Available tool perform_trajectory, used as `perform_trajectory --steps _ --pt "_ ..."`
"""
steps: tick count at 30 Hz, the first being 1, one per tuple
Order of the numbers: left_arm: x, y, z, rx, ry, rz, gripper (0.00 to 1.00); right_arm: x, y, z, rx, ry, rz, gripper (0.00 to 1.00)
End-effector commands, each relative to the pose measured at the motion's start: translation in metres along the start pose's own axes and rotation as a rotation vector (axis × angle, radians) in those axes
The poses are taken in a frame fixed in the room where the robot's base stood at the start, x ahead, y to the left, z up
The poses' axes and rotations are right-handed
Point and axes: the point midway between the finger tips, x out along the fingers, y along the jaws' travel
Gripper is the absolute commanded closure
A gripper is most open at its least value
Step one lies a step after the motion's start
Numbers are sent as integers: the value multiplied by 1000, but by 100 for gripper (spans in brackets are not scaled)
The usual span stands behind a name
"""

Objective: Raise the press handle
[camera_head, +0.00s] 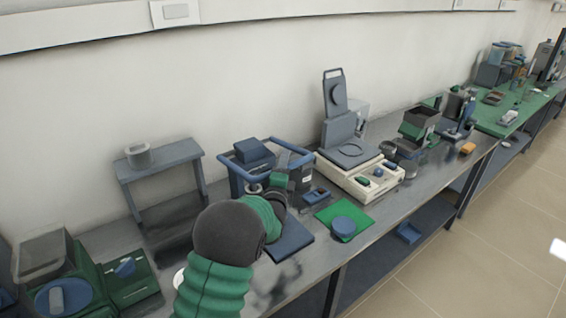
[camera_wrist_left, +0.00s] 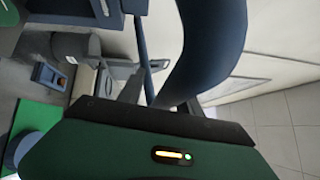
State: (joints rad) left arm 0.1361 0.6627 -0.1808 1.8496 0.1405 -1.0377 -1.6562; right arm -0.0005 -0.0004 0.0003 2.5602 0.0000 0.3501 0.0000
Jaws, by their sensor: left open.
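The press (camera_head: 254,152) stands on the bench in the middle of the head view, with a blue block on top and blue handle bars (camera_head: 292,147) around its upper part. My left arm comes in from below, and my left gripper (camera_head: 280,183) is at the front of the press, close to the handle. It is open; its fingertips are partly hidden by the wrist. In the left wrist view the green gripper body fills the bottom, and a large curved dark blue bar (camera_wrist_left: 213,45), seemingly the handle, passes close to it. Contact cannot be told. My right gripper is not in view.
A green mat (camera_head: 327,212) with a blue round piece (camera_head: 343,226) and a small blue box (camera_head: 316,195) lie right of the press. A white-based device (camera_head: 352,180) stands beyond. A blue stand (camera_head: 160,157) is to the left.

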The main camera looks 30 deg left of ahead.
Motion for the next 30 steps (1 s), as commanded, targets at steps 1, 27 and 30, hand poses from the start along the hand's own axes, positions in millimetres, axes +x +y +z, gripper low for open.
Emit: perform_trajectory --steps 1,27,30 --pt "2 1 -1 0 2 2 59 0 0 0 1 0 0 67" --pt "2 6 2 -4 5 9 100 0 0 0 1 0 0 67" --pt "2 7 0 -4 7 11 100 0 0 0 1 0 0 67"
